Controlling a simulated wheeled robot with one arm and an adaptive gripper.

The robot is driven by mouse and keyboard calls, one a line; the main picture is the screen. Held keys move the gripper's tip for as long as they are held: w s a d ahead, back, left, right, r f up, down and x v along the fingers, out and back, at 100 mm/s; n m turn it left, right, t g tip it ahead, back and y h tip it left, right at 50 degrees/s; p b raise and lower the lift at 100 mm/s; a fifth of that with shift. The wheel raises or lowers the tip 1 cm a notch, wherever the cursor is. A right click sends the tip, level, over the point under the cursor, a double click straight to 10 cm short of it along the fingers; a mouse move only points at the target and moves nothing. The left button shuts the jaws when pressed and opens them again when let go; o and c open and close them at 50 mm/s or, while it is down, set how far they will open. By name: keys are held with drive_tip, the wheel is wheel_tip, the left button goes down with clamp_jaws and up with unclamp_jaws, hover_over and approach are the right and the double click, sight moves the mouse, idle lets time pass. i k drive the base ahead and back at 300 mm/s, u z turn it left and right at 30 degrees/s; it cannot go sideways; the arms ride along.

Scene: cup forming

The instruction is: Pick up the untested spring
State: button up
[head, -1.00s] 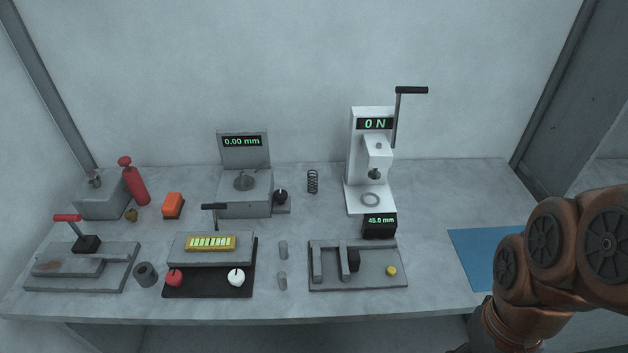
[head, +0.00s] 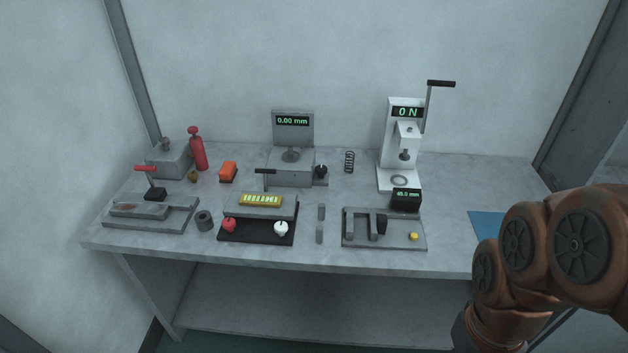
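A dark coil spring (head: 350,162) stands upright on the grey bench. It is between the 0.00 mm gauge (head: 293,150) and the white press (head: 394,160) that reads 0 N. It is the only spring I can make out, and no label shows on it. My orange-brown arm is at the lower right of the head view, well to the right of the spring. My gripper is outside the picture, so its fingers cannot be seen.
A blue mat (head: 487,224) lies at the right, partly behind my arm.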

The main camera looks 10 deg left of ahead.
sight(349, 157)
drive_tip(key=u, duration=0.3)
drive_tip(key=k, duration=0.75)
drive_tip(key=u, duration=1.3)
drive_tip(key=i, duration=1.45)
drive_tip(key=z, duration=0.5)
drive_tip(key=i, duration=0.5)
drive_tip(key=z, duration=0.4)
